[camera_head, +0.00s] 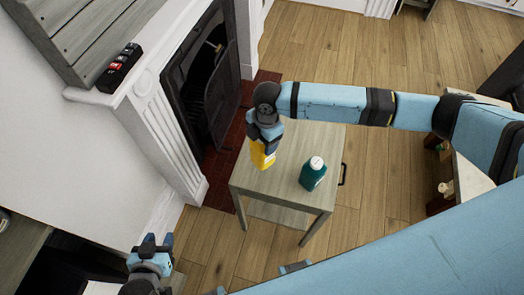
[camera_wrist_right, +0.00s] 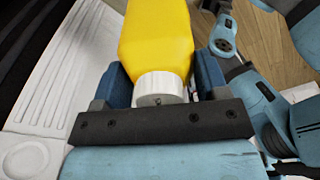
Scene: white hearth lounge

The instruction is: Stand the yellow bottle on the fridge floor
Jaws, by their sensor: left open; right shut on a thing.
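The yellow bottle (camera_head: 262,157) hangs below my right gripper (camera_head: 264,137) in the head view, over the back left part of a small wooden table. I cannot tell whether it touches the tabletop. In the right wrist view the bottle (camera_wrist_right: 156,35) has its white cap (camera_wrist_right: 159,88) between the two blue fingers, and my right gripper (camera_wrist_right: 160,85) is shut on it. My left gripper (camera_head: 157,241) is open and empty at the lower left of the head view. I cannot clearly make out the fridge; a dark opening (camera_head: 62,268) shows at the lower left.
A teal bottle (camera_head: 313,174) with a white cap stands on the small table (camera_head: 257,190), right of the yellow bottle. A white fireplace (camera_head: 165,125) with an open dark door (camera_head: 222,95) is close on the left. Clear wooden floor (camera_head: 330,50) lies behind the table.

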